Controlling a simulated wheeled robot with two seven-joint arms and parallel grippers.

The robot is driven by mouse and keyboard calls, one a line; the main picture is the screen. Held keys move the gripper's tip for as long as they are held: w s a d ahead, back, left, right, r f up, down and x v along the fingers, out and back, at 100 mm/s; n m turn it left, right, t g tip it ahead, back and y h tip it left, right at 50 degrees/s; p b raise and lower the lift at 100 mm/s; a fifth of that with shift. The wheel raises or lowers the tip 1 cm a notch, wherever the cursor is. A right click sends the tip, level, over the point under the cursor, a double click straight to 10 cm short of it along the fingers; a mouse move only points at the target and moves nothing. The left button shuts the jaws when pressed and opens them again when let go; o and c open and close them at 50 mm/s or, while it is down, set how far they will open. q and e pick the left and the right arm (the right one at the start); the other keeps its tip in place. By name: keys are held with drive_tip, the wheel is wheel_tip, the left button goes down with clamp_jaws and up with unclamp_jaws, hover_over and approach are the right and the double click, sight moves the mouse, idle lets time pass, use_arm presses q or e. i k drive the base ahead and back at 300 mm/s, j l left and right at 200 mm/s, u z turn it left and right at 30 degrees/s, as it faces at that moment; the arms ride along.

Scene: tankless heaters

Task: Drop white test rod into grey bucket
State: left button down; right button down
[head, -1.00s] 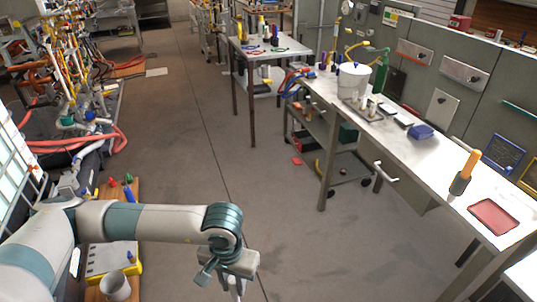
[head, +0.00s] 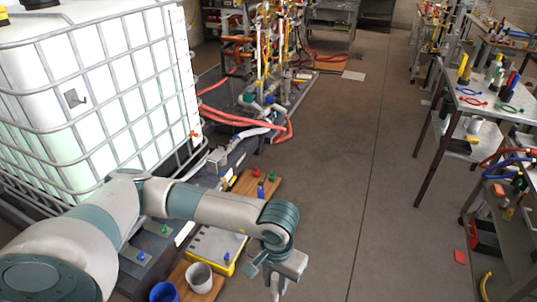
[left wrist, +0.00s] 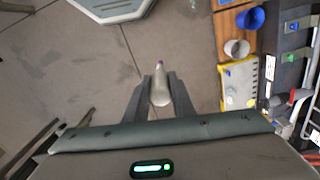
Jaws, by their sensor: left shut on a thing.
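My left gripper (head: 279,292) is at the bottom of the head view, to the right of the grey bucket (head: 199,277). In the left wrist view its fingers (left wrist: 160,92) are shut on the white test rod (left wrist: 160,86), a pale tapered piece with a small purple tip. The rod is hard to make out in the head view. The grey bucket also shows in the left wrist view (left wrist: 237,48), up and right of the fingers and apart from them. It stands upright on a wooden board. My right gripper is not in view.
A blue bucket (head: 164,292) stands beside the grey one. A yellow-edged grey case (head: 215,248) lies behind it. A large caged white tank (head: 95,95) fills the left. A table (head: 490,98) stands at the right. The floor (head: 340,190) between is clear.

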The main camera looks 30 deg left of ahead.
sight(199, 283)
drive_tip(key=i+u, duration=0.5)
drive_tip(key=i+l+u, duration=0.15)
drive_tip(key=i+u, duration=0.3)
drive_tip(key=i, duration=0.15)
drive_tip(key=i+j+u, duration=0.1)
drive_tip(key=i+u, duration=0.15)
drive_tip(key=u, duration=0.15)
drive_tip(key=i+u, duration=0.2)
drive_tip(key=u, duration=0.2)
drive_tip(key=i+u, duration=0.4)
drive_tip(key=k, duration=0.1)
